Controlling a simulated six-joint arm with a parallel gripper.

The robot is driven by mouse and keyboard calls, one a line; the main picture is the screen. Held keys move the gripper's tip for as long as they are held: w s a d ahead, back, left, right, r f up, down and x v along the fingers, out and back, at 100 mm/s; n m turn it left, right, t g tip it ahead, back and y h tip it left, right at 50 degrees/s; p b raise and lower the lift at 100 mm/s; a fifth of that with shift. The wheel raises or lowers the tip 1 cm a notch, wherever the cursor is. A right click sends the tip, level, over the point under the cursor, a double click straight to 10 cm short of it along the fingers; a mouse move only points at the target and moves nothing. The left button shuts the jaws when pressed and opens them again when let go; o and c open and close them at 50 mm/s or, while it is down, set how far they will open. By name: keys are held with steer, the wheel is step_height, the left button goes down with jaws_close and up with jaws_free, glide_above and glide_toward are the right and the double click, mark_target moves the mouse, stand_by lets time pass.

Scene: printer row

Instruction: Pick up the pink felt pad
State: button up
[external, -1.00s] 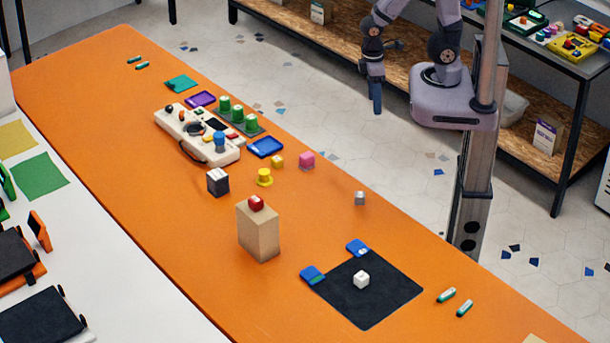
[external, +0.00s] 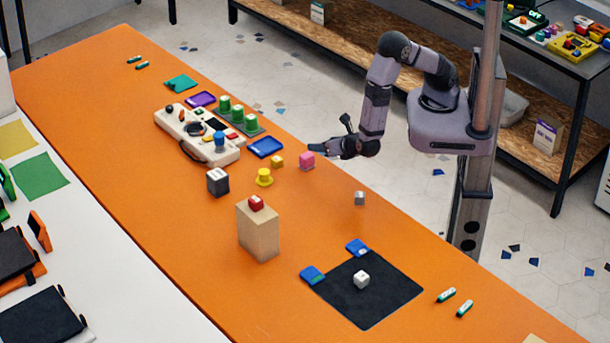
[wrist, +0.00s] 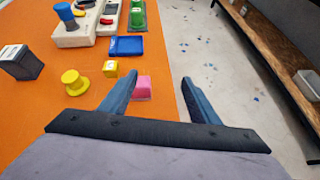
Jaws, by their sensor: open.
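The pink felt pad (external: 306,162) looks like a small pink block. It sits on the orange table near its far edge, just right of a small yellow cube. My gripper (external: 320,149) reaches in from the right, with its fingertips just above and beside the pad in the external view. In the wrist view, my gripper (wrist: 160,79) is open and empty. There the pink felt pad (wrist: 143,87) shows beyond the left finger, partly hidden by it, nearer that finger than the right one. I cannot tell the exact height of the fingers above it.
Close by are the yellow cube (external: 277,161), a yellow spool-like piece (external: 264,178) and a blue tray (external: 265,147). A cream control panel (external: 180,128) and green pegs (external: 237,114) stand farther left. A tan block (external: 258,232) stands nearer the front. The table's edge lies just right of the pad.

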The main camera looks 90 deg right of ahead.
mark_target(310, 157)
steer(key=w+a+r+n+t, duration=0.1)
steer(key=w+r+n+t, duration=0.1)
steer(key=w+r, duration=0.15)
step_height(310, 157, down, 8)
steer(key=shift+f+p, duration=0.2)
steer(key=shift+p, duration=0.55)
steer(key=shift+w+d, duration=0.35)
steer(key=shift+w+d+f, duration=0.2)
steer(key=shift+w+f, duration=0.05)
steer(key=shift+p+x, duration=1.2)
steer(key=shift+x, duration=1.7)
steer(key=shift+r, duration=0.1)
steer(key=c, duration=1.1)
